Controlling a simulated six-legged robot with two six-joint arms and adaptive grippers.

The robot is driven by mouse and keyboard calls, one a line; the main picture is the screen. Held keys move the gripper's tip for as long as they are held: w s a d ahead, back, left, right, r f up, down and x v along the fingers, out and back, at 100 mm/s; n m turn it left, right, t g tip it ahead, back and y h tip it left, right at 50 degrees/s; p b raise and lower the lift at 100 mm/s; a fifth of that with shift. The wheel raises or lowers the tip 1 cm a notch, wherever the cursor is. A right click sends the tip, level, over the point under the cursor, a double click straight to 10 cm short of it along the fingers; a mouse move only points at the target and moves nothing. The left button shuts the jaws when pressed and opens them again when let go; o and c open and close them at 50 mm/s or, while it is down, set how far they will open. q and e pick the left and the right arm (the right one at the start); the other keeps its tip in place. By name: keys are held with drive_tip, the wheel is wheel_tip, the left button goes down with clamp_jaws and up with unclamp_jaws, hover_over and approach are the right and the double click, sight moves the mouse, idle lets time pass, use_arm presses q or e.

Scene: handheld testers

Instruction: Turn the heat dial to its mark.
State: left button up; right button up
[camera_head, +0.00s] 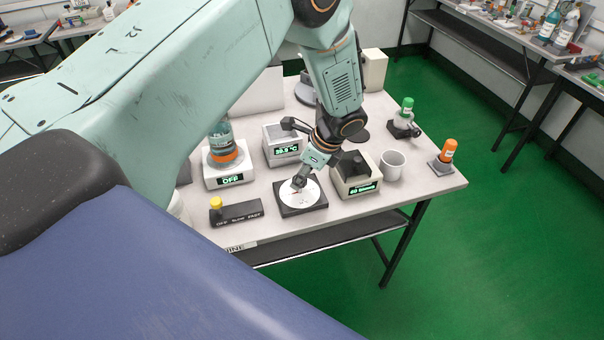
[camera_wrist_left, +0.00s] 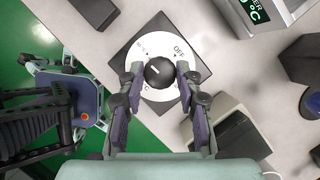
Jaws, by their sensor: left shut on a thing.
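The heat dial is a black knob (camera_wrist_left: 159,72) on a round white face (camera_wrist_left: 172,42) over a dark square base. In the wrist view the face shows "OFF" at upper right and a °C label at lower left. The knob carries a short pale line; its exact setting mark I cannot read. In the head view the dial face (camera_head: 309,197) lies near the table's front edge, partly hidden by my gripper. My left gripper (camera_head: 298,183) reaches down onto it, fingers on both sides of the knob, shut on it. My right gripper is not in view.
A cream box with a green display (camera_head: 354,172) and a white mug (camera_head: 392,165) stand right of the dial. A temperature readout box (camera_head: 282,146) is behind. A yellow-knobbed black bar (camera_head: 237,212) and a plate reading OFF (camera_head: 229,178) with a flask are left.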

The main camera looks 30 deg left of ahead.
use_arm(q)
drive_tip(key=n+g, duration=0.1)
drive_tip(key=n, duration=0.3)
drive_tip(key=shift+w+h, duration=0.15)
drive_tip(key=shift+h, duration=0.25)
drive_tip(key=n+g, duration=0.1)
drive_tip(key=n, duration=0.1)
drive_tip(key=n+h+b, duration=0.1)
drive_tip(key=n, duration=0.1)
drive_tip(key=shift+w+a+f+n+g, duration=0.1)
drive_tip(key=shift+a+n+g, duration=0.05)
drive_tip(key=shift+n+g, duration=0.2)
drive_tip(key=n+h, duration=0.1)
drive_tip(key=n, duration=0.2)
drive_tip(key=shift+a+n+g+b, duration=0.1)
drive_tip(key=shift+n+g+b, duration=0.15)
drive_tip(key=shift+g+b, duration=0.1)
drive_tip(key=shift+a+n+h, duration=0.15)
drive_tip(key=shift+n+h, duration=0.85)
drive_tip(key=shift+n, duration=1.3)
drive_tip(key=o, duration=1.1)
drive_tip(key=shift+w, duration=0.1)
drive_tip(key=shift+o, duration=0.2)
drive_tip(key=shift+r, duration=0.2)
